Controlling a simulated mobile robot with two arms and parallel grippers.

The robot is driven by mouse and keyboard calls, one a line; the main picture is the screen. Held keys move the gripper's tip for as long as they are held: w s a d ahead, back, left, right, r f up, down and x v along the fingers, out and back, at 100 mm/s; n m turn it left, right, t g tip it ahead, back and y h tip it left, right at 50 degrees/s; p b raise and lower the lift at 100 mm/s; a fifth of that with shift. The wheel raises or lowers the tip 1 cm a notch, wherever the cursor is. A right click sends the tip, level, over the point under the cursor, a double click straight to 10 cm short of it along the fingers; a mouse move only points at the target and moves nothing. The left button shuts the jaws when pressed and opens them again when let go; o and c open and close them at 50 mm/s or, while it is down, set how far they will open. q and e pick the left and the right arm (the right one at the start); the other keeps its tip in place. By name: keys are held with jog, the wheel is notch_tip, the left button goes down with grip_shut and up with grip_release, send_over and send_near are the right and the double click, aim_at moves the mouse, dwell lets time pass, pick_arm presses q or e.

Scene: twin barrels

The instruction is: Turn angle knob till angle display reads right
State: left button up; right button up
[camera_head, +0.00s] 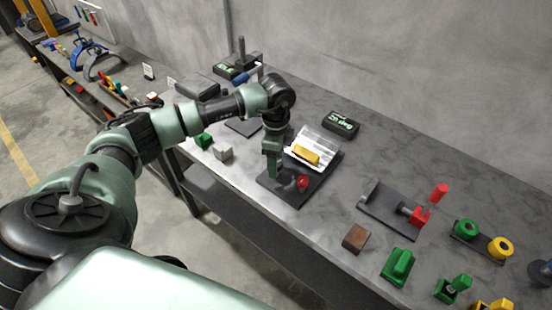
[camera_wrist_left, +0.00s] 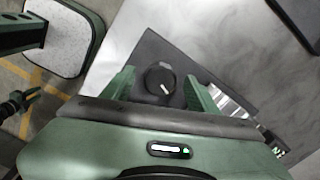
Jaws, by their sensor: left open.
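My left gripper (camera_head: 277,174) points down over the left part of a dark base plate (camera_head: 316,184). In the left wrist view a round black knob (camera_wrist_left: 159,79) with a white pointer mark stands between my two open green fingers, with some space visible on both sides. The mark points toward the lower right of that view. In the head view the knob is mostly hidden by the gripper. A black display box (camera_head: 341,123) with green characters lies behind the plate. Its reading is too small to tell. My right gripper is not in view.
A grey cube (camera_head: 222,152) and green block (camera_head: 203,140) sit to the left. A brown block (camera_head: 355,238) lies to the right.

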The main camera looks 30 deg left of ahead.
pick_arm(q)
grip_shut()
jog(key=shift+m, duration=0.3)
